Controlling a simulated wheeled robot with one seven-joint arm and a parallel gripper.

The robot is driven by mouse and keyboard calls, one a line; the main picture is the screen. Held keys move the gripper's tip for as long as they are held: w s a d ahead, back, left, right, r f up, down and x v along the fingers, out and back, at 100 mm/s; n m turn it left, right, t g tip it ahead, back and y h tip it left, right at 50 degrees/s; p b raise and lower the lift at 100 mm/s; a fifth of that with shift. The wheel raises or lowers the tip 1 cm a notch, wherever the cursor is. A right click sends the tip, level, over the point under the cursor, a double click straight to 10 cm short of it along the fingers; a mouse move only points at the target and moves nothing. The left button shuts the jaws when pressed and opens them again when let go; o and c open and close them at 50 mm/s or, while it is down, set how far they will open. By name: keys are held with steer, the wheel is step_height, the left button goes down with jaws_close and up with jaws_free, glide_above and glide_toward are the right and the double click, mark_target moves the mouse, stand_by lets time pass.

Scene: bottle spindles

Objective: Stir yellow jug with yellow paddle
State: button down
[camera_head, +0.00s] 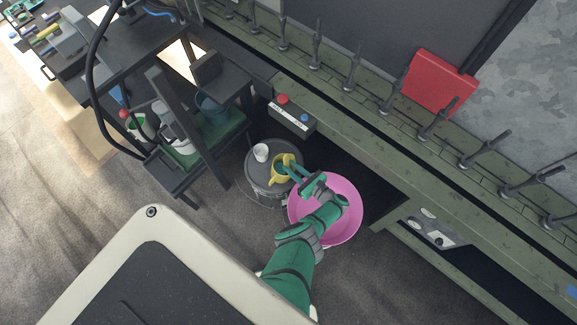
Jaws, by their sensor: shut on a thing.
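The yellow jug (276,180) stands on a round dark grey table top. My gripper (289,170) reaches in from the right, with its teal fingers over the jug's mouth. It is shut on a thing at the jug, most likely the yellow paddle. The paddle cannot be told apart from the jug, as both are yellow and the fingers cover part of the mouth. How deep the paddle sits in the jug cannot be seen.
A white cup (261,152) stands left of the jug on the round table (256,172). A large pink bowl (345,215) lies below my forearm. A green workbench (360,150) with several upright spindles runs behind. A dark shelf cart (190,165) with buckets stands left.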

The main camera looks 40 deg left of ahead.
steer(key=shift+w+a+r, duration=0.1)
steer(key=shift+w+a, duration=0.05)
steer(key=shift+w, duration=0.55)
steer(key=shift+w+a+r, duration=0.1)
steer(key=shift+w+a, duration=0.05)
steer(key=shift+w, duration=0.5)
steer(key=shift+a, duration=0.15)
steer(key=shift+w+a+r, duration=0.15)
steer(key=shift+r, duration=1.25)
step_height(320, 180, up, 11)
steer(key=w+a, duration=0.1)
steer(key=shift+w+a+f, duration=0.15)
